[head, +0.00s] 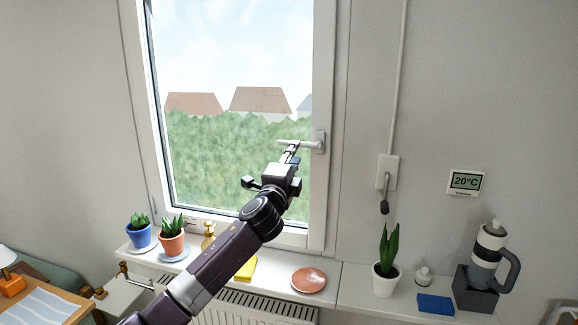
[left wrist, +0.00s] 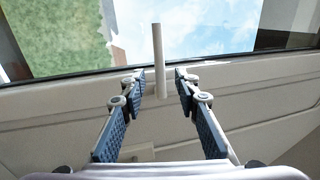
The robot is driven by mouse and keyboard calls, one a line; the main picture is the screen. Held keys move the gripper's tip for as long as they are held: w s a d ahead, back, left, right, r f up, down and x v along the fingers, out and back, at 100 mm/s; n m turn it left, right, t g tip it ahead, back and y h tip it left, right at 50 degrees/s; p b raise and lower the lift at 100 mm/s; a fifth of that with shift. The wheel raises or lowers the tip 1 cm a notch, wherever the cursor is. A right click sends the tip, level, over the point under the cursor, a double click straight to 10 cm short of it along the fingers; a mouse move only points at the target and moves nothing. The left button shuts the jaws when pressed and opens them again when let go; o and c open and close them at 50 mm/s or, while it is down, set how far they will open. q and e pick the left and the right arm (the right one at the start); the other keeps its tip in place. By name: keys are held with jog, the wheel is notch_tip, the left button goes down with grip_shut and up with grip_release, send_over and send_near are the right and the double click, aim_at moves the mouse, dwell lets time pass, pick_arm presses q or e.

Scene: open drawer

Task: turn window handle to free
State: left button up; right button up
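The white window handle (head: 298,143) lies horizontal on the right side of the white window frame (head: 323,80), its lever pointing left from its base. The window looks closed. My left gripper (head: 290,155) reaches up from below, with its tips at the lever. In the left wrist view, my left gripper (left wrist: 160,82) is open, with blue pads on both sides. The handle (left wrist: 157,55) shows between the fingertips, with a visible gap on each side. My right gripper is in no view.
The white sill (head: 345,290) holds potted plants (head: 172,240), a reddish dish (head: 309,281), a yellow block (head: 246,269), a blue box (head: 435,305) and a grey-and-white tumbler (head: 487,255). A strap winder (head: 388,172) and a thermostat (head: 465,182) are on the wall at right.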

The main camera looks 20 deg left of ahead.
pick_arm(q)
jog(key=s, duration=0.2)
jog(key=s+f, duration=0.1)
jog(key=s, duration=0.2)
jog(key=shift+f, duration=0.1)
